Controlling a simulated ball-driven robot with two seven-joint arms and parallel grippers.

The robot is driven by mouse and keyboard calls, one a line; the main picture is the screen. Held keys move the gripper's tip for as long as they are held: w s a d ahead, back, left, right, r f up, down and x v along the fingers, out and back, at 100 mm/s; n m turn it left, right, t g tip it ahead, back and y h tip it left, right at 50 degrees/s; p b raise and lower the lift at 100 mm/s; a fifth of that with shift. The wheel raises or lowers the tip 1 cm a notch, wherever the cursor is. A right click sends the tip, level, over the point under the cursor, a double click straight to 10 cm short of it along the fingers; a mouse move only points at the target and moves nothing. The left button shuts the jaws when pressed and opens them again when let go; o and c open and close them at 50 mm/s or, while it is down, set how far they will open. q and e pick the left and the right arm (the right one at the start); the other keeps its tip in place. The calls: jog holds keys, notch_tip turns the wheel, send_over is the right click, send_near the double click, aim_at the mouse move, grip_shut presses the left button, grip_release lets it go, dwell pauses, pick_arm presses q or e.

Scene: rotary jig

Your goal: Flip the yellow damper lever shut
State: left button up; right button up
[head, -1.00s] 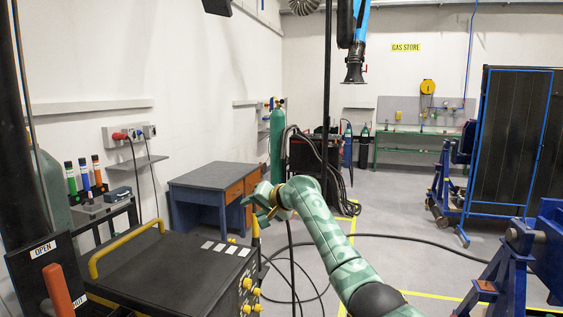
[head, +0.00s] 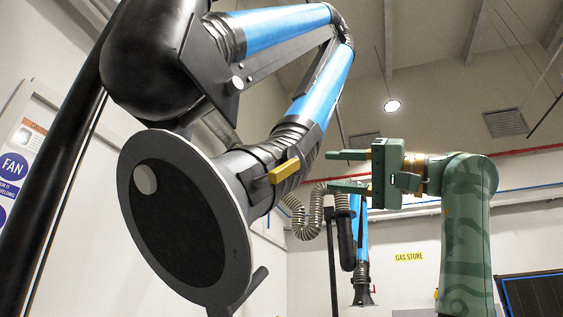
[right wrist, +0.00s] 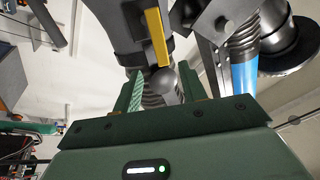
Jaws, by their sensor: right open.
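The yellow damper lever (head: 284,170) sits on the side of the extraction arm's dark collar, just behind the round hood (head: 180,220). In the head view it lies nearly level, tilted slightly up to the right. My right gripper (head: 338,171) is open and empty to the right of the lever, fingers pointing left toward it, with a gap between. In the right wrist view the lever (right wrist: 157,37) shows beyond the fingers, and the gripper's two fingers (right wrist: 163,90) stand apart with a round grey knob visible between them. My left gripper is in neither view.
The blue extraction tube (head: 290,30) rises above the hood and bends back down behind the lever. A second blue arm with a small hood (head: 363,285) hangs farther back.

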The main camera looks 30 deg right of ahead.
aim_at(294, 168)
jog(key=p+x, duration=0.5)
jog(key=x, duration=0.6)
jog(key=shift+w+a+r, duration=0.1)
jog(key=shift+a+r, duration=0.15)
jog(key=shift+w+a+p, duration=0.25)
jog(key=shift+w+p, duration=0.1)
jog(key=shift+w, duration=0.15)
grip_shut()
